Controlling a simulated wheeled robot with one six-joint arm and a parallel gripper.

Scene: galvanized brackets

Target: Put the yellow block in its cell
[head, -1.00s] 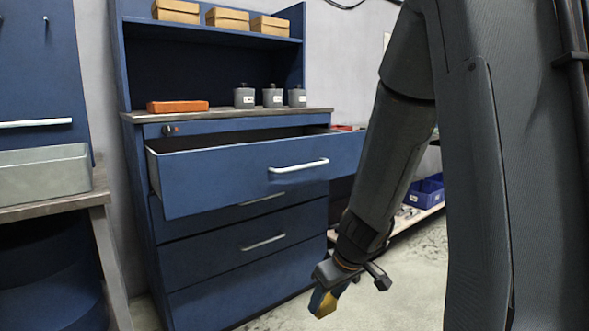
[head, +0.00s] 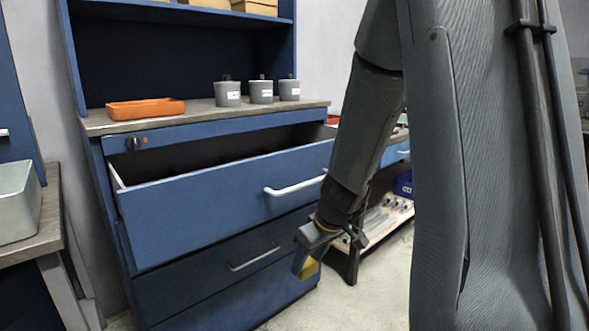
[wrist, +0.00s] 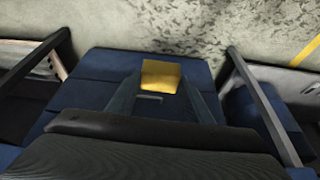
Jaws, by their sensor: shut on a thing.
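The yellow block (head: 311,268) is held at the end of my arm, low in front of the blue cabinet. My gripper (head: 304,264) is shut on it, and a finger covers part of it in the head view. In the wrist view the yellow block (wrist: 161,75) sits between my gripper's fingers (wrist: 163,88). The cabinet's top drawer (head: 220,205) is pulled open, to the left of and above my gripper. Its inside is dark; low divider edges show faintly, but I cannot make out single cells.
An orange tray (head: 146,109) and three grey lidded pots (head: 262,92) stand on the cabinet top (head: 200,112). A bench with a grey metal bin (head: 18,200) is at the left. A low shelf (head: 380,222) stands behind my arm. Floor is clear at lower right.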

